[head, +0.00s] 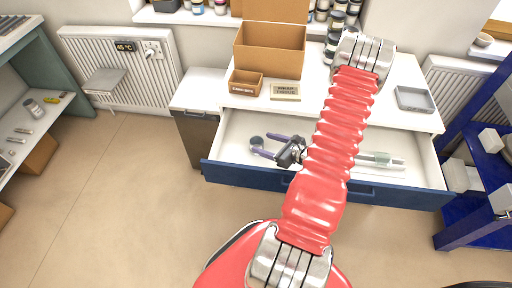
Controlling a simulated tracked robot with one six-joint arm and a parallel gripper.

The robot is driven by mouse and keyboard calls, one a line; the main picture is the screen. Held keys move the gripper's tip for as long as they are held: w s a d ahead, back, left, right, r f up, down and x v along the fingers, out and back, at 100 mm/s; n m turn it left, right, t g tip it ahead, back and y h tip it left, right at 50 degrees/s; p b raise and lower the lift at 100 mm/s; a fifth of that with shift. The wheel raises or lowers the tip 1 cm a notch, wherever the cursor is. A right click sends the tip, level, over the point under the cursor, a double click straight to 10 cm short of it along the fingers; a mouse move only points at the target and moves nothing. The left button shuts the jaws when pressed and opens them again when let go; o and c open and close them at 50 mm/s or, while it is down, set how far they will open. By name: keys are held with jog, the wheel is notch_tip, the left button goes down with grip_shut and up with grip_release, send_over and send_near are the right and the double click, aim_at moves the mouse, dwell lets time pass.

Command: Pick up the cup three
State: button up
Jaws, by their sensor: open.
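My gripper (259,144) is open over the open drawer, its two purple fingers pointing left. A small dark grey round cup-like thing (256,141) shows in the drawer at or between the fingertips. I cannot read any number on it, so I cannot tell if it is cup three. I cannot tell whether the fingers touch it. My red arm crosses the view and hides the middle of the drawer.
The drawer (232,124) has a blue front and stands open. Pale tools (380,160) lie in its right part. On the top stand a cardboard box (270,50), a small brown box (245,83), a sign (285,91) and a grey tray (415,99). Blue shelving (465,239) stands right.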

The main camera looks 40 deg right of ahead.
aim_at(252, 139)
jog(key=shift+w, duration=0.1)
jog(key=shift+x, duration=2.55)
jog(key=shift+c, duration=0.3)
jog(key=c, duration=1.1)
